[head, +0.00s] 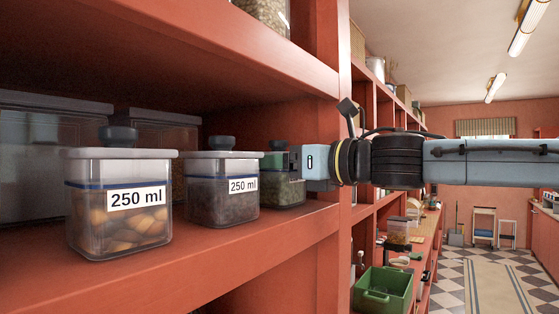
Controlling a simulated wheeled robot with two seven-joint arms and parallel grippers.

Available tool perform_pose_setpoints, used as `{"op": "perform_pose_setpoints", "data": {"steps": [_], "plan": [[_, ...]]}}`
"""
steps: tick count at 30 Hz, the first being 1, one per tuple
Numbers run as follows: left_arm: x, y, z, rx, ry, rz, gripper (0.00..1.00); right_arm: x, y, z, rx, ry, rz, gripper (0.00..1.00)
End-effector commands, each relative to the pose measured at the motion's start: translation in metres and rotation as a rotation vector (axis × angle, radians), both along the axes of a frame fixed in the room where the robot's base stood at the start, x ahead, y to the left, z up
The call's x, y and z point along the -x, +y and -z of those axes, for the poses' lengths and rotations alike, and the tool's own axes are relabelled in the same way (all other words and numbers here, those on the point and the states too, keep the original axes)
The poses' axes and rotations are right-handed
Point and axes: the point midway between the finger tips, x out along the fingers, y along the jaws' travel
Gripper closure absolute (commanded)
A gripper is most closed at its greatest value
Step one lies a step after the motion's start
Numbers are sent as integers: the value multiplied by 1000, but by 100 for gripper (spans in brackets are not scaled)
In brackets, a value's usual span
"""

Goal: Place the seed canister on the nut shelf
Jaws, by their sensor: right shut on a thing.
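The canister with greenish contents, which looks like the seed canister (284,192), is at the right end of the row on the red shelf (190,262). My right gripper (288,160) reaches in from the right and is shut on it near its top, hiding much of its lid. The canister is upright, with its base at or very near the shelf surface; I cannot tell whether it touches. A clear canister of nuts (112,228) stands at the left front of this shelf, labelled 250 ml. My left gripper is not in view.
A dark-filled 250 ml canister (218,208) stands between the nuts and the held canister. Larger clear containers (45,135) stand behind. The upper shelf (200,45) is overhead, and a red upright (331,110) is close to my right gripper. A green crate (383,290) is lower right.

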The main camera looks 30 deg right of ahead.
Motion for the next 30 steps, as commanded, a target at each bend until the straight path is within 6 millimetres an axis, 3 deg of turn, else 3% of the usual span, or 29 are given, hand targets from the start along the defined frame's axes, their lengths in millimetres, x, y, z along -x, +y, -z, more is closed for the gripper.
{"op": "perform_pose_setpoints", "data": {"steps": [10, 11, 15, 30], "plan": [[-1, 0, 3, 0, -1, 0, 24, 0, 0, 3, 2, -3, 0, 58], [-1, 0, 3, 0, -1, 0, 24, 0, 0, 3, 3, -1, 0, 26], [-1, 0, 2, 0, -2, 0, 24, 0, 0, 3, 2, -1, 0, 8], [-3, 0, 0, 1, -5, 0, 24, 7, -2, -2, 4, -4, 0, 7]]}}
